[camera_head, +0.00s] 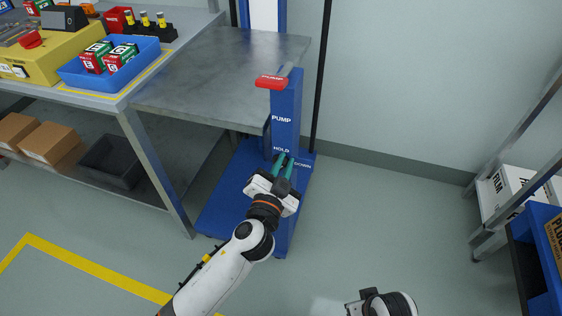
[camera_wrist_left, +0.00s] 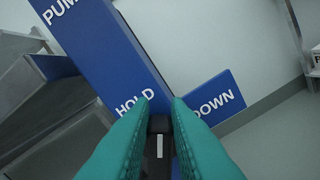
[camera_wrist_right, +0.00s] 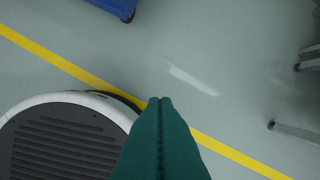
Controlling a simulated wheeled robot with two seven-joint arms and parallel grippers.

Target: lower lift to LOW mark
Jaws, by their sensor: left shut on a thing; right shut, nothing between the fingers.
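The blue lift has a post (camera_head: 286,105) lettered PUMP and HOLD, with DOWN on a plate to the right. Its grey platform (camera_head: 225,75) stands about level with the bench, and a red PUMP handle (camera_head: 271,82) tops the post. My left gripper (camera_head: 284,164) is shut on a small dark lever (camera_wrist_left: 159,128) between the HOLD and DOWN labels; its teal fingers (camera_wrist_left: 160,108) flank the lever in the left wrist view. My right gripper (camera_wrist_right: 161,103) is shut and empty above the floor. I cannot make out a LOW mark.
A bench (camera_head: 122,98) at left bears a blue bin (camera_head: 112,72) with boxes and a yellow machine (camera_head: 58,58). Cartons (camera_head: 48,146) and a dark crate (camera_head: 112,162) sit on its lower shelf. A rack (camera_head: 483,237) stands at right. The middle floor is clear.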

